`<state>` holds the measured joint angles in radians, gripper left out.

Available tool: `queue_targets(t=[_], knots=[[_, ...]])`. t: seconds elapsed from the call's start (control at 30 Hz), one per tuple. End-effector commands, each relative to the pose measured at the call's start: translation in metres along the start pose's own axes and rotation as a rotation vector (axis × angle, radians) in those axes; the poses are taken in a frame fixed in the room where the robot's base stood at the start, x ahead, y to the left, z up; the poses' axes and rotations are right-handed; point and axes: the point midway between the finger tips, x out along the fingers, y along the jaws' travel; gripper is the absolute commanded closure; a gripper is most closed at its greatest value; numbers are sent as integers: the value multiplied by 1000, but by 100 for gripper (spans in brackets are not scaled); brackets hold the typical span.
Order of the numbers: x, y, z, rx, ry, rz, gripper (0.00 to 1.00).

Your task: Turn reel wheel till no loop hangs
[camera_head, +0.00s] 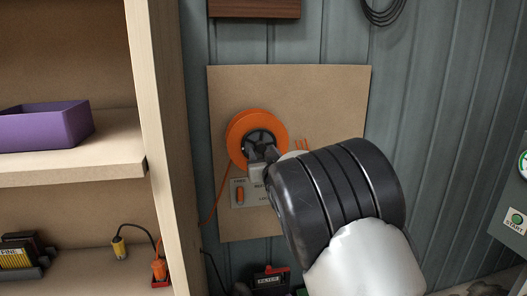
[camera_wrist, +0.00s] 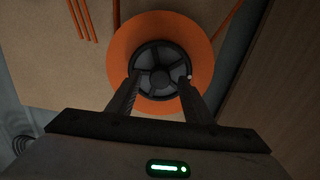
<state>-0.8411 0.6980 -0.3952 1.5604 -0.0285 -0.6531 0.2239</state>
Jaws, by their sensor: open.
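The orange reel wheel (camera_head: 239,125) is mounted on a brown board on the wall. Its dark spoked hub shows in the wrist view (camera_wrist: 160,70), with a small pale knob at its right side. My gripper (camera_wrist: 159,84) is open, its two fingers pointing at the hub, one on each side. Contact with the hub cannot be told. In the head view my gripper (camera_head: 262,152) covers the lower hub. An orange cord (camera_head: 219,196) runs down from the reel's left side and passes behind the shelf post. Its lower course is partly hidden, so a loop cannot be made out.
A plate (camera_head: 240,203) with an orange lever sits below the reel, partly covered by my wrist. Orange strips (camera_head: 303,146) lie right of the reel. The shelf unit's post (camera_head: 158,120) stands close on the left. A purple bin (camera_head: 45,127) and an orange plug (camera_head: 159,269) are on its shelves.

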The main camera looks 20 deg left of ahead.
Motion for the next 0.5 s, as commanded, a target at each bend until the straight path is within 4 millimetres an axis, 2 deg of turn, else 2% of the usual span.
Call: queue_targets(t=[0.33, 0.5], knots=[[4, 0, 0, 0, 0, 0, 55], [4, 0, 0, 0, 0, 0, 84]])
